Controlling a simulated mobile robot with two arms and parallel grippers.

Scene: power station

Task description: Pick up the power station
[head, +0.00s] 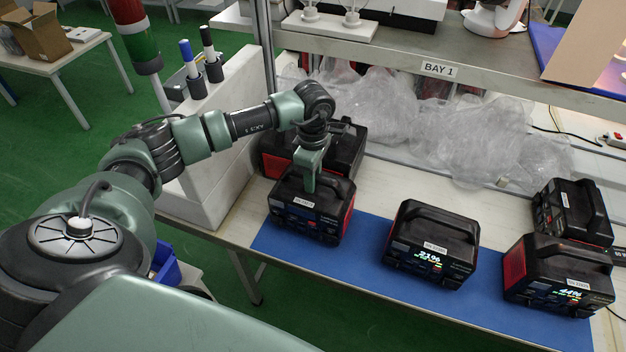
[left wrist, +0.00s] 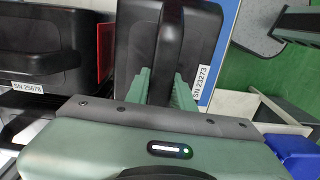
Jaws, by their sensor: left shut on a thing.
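Several black power stations with carry handles stand on the bench. My left gripper (head: 309,184) reaches down to the handle of the left front power station (head: 312,218), which has red sides and sits at the left end of the blue mat (head: 370,265). In the left wrist view the gripper's two green fingers (left wrist: 162,82) are on either side of the handle of this power station (left wrist: 200,35), labelled SN 23273. The gripper is shut on that handle. I cannot see a gap between the power station and the mat. My right gripper is not in view.
Another power station (head: 345,150) stands close behind the held one. Others stand at mid-mat (head: 432,245), front right (head: 558,277) and back right (head: 572,212). Clear plastic wrap (head: 450,125) lies behind, under the BAY 1 shelf (head: 500,85). A white block (head: 225,150) is at left.

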